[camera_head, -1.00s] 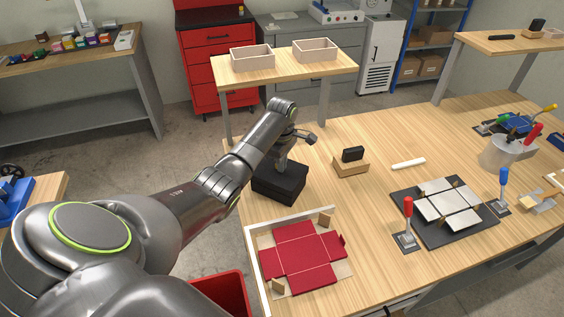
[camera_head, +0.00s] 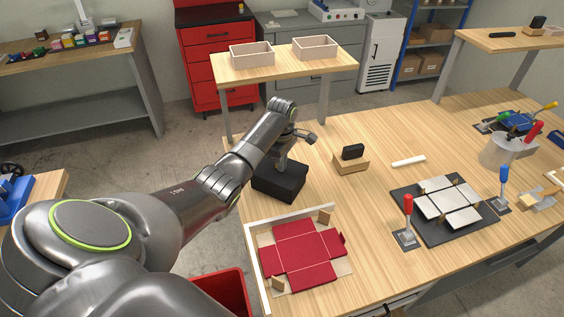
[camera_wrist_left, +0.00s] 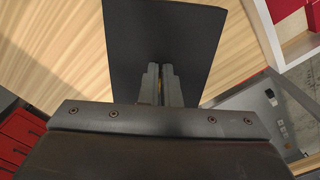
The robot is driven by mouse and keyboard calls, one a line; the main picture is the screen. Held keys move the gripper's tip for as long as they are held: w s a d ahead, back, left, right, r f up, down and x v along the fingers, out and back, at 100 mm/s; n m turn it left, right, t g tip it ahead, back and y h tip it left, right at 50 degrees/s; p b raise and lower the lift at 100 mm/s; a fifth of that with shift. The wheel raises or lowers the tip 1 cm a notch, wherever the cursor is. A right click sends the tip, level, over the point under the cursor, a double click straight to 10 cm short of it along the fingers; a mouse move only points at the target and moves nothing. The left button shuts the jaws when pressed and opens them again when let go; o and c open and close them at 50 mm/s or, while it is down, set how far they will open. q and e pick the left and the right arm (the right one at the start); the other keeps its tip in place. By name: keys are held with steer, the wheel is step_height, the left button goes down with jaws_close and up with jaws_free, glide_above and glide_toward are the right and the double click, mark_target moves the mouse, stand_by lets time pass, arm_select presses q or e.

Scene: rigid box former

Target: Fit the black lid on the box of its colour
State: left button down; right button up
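A black box (camera_head: 279,187) stands on the left part of the wooden table, with the flat black lid (camera_head: 287,174) over it. The lid looks level and closely seated; the seam is hard to make out. My left gripper (camera_head: 283,163) points down at the top of the lid. In the left wrist view its fingers (camera_wrist_left: 160,75) are close together against the black lid (camera_wrist_left: 165,35), with only a narrow gap. I see nothing clearly held between them. My right gripper is not in view.
A red flat box blank (camera_head: 300,252) lies in a white-edged frame in front. A wooden block with a black pad (camera_head: 351,160) and a white stick (camera_head: 408,162) lie to the right. A black plate jig (camera_head: 437,227) with toggle clamps is further right. Two open trays (camera_head: 251,55) stand on a raised shelf behind.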

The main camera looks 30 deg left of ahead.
arm_select(q)
steer(key=shift+f+b, duration=0.6)
steer(key=shift+f, duration=0.75)
stand_by(1.0)
steer(key=c, duration=1.6)
jaws_free()
steer(key=shift+r+p, duration=1.8)
steer(key=shift+r, duration=6.9)
steer(key=shift+f, duration=0.1)
